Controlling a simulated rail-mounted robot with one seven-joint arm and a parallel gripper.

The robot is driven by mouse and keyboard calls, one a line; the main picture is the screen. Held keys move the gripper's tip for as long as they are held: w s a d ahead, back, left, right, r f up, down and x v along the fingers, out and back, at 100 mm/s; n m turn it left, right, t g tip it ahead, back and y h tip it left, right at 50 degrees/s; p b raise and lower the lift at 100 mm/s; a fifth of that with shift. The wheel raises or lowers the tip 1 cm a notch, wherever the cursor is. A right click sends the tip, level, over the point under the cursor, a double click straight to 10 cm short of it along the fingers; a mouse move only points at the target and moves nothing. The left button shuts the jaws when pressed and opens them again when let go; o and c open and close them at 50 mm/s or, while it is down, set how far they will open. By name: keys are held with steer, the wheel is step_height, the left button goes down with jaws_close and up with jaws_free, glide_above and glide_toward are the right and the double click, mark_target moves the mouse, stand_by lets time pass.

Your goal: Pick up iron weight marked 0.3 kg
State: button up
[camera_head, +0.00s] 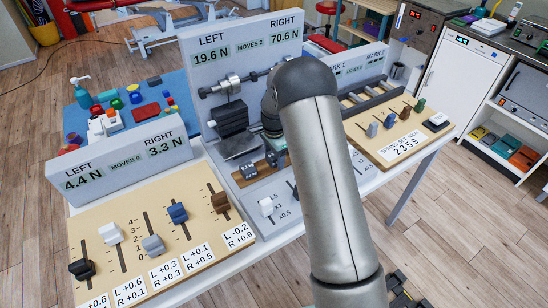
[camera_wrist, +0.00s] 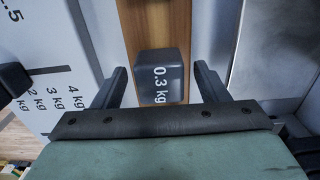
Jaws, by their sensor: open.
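The dark grey iron weight marked 0.3 kg (camera_wrist: 160,77) sits on a brown wooden strip (camera_wrist: 146,22) in the wrist view. My gripper (camera_wrist: 160,82) is open, with one finger on each side of the weight. A gap shows between the weight and each finger, so I see no contact. In the head view my arm hides most of the gripper and part of the wooden weight rack (camera_head: 250,174). I cannot read the 0.3 kg marking there.
A tall panel (camera_head: 205,70) reading LEFT 19.6 N and RIGHT 70.6 N stands behind my arm. A slider board (camera_head: 150,215) is at the left, and another board (camera_head: 395,135) is at the right. In the wrist view a printed kg scale (camera_wrist: 55,95) lies left of the strip.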

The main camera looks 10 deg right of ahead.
steer(key=c, duration=1.3)
steer(key=shift+o, duration=0.2)
steer(key=shift+r, duration=0.2)
